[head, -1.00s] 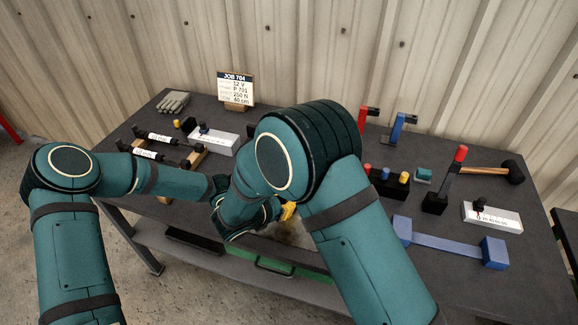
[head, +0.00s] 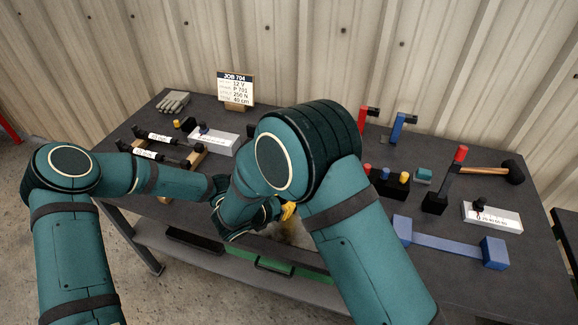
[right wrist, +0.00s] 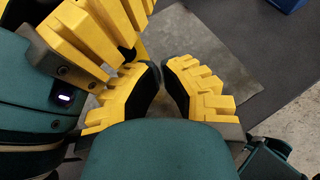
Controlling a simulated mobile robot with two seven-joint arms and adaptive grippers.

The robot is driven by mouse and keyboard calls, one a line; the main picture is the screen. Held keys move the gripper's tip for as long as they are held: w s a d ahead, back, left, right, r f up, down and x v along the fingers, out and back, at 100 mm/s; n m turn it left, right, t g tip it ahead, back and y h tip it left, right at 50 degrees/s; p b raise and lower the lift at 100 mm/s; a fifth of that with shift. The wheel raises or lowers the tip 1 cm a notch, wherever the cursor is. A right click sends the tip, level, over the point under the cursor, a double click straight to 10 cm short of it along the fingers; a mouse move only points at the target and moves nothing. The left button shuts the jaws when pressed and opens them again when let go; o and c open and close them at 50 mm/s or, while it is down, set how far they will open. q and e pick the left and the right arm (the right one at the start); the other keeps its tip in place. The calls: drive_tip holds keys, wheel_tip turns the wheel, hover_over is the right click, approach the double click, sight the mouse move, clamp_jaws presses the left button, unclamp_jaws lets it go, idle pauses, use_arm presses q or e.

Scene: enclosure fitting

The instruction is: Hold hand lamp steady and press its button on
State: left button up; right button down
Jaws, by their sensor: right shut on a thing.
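I cannot make out the hand lamp or its button in either view; my arms cover the middle of the bench. My right gripper (head: 288,211) shows only as a bit of yellow between my arms in the head view. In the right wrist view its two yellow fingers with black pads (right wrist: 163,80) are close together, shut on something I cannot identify. Yellow fingers, seemingly of my left gripper (right wrist: 118,42), are right beside them at upper left, by a teal housing with a small violet light. Whether those fingers are open or shut is unclear.
The dark bench (head: 330,165) holds a job sign (head: 236,88), gloves (head: 173,102), a white labelled block (head: 213,139), a blue bar (head: 440,241), a mallet (head: 490,171), a white block at right (head: 492,217) and a coloured-button box (head: 386,184). A grey mat (right wrist: 215,55) lies beneath my grippers.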

drive_tip(key=shift+w, duration=0.1)
idle(0.3)
drive_tip(key=shift+w+d, duration=0.15)
drive_tip(key=shift+w, duration=0.2)
use_arm(q)
drive_tip(key=shift+s, duration=0.15)
use_arm(e)
drive_tip(key=shift+w+d, duration=0.2)
drive_tip(key=shift+w, duration=0.25)
idle(0.4)
use_arm(q)
drive_tip(key=shift+f, duration=0.1)
use_arm(e)
drive_tip(key=shift+r, duration=0.1)
drive_tip(key=shift+s+a, duration=0.3)
drive_tip(key=shift+s, duration=0.5)
drive_tip(key=s+a, duration=0.2)
drive_tip(key=s, duration=0.4)
